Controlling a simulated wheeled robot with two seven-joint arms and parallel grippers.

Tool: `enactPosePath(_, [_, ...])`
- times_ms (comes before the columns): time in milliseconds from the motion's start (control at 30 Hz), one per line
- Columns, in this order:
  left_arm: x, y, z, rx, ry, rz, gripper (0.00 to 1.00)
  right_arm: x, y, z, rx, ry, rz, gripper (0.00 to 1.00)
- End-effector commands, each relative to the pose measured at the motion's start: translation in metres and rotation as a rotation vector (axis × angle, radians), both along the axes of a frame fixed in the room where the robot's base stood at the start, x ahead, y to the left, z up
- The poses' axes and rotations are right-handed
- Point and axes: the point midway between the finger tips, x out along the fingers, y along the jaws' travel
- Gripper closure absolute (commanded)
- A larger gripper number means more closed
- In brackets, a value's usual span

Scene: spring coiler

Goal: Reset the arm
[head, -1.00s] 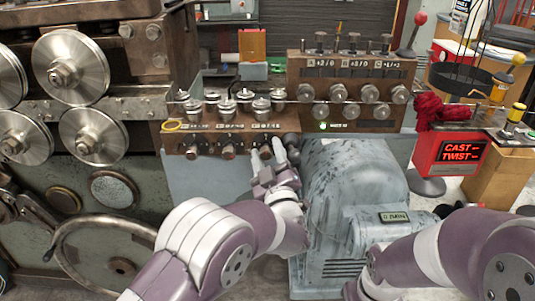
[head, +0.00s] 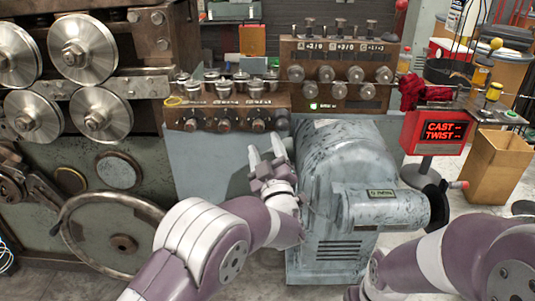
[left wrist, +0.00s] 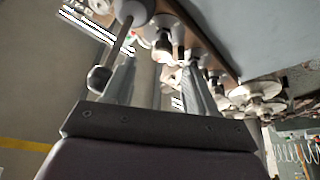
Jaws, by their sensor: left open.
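My left gripper (head: 266,156) is open, with two pale fingers pointing up just below the lower knob panel (head: 183,114). In the head view it looks clear of the panel's knobs. The left wrist view shows its fingers (left wrist: 160,85) spread apart. I see nothing held, and contact with the rod cannot be told. My right arm (head: 455,255) enters from the right; its gripper is out of frame.
A grey motor housing (head: 345,150) stands just right of my left gripper. The coiler with metal rollers (head: 83,47) and a handwheel (head: 75,235) fills the left. An upper dial panel (head: 335,50) stands behind. A red CAST/TWIST display (head: 435,132) and cardboard box (head: 495,170) are at right.

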Motion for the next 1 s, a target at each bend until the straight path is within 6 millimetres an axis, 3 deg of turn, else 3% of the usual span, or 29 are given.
enactPosePath(400, [0.005,-0.002,-0.008,0.007,0.032,-0.016,0.43,0.000,0.000,-0.003,0.000,-0.001,0.000,0.57])
enactPosePath(467, [0.010,-0.014,-0.026,0.032,0.117,-0.071,0.43,0.000,0.000,-0.003,0.000,-0.001,0.000,0.57])
enactPosePath(567, [0.001,-0.043,-0.093,0.148,0.411,-0.251,0.43,0.000,0.000,-0.003,0.000,-0.001,0.000,0.57])
enactPosePath(633, [-0.034,-0.045,-0.149,0.278,0.726,-0.414,0.43,0.000,0.000,-0.003,0.000,-0.001,0.000,0.57])
enactPosePath(700, [-0.085,-0.019,-0.188,0.389,1.020,-0.530,0.43,0.000,0.000,-0.003,0.000,0.000,0.000,0.57])
enactPosePath(733, [-0.107,-0.006,-0.199,0.422,1.122,-0.563,0.43,0.000,0.000,-0.003,0.000,0.000,0.000,0.57])
enactPosePath(833, [-0.173,0.039,-0.217,0.498,1.391,-0.634,0.43,0.000,0.000,-0.003,0.000,-0.001,0.000,0.57])
enactPosePath(1000, [-0.261,0.103,-0.218,0.548,1.689,-0.677,0.43,0.000,0.000,-0.003,0.000,-0.001,0.000,0.57])
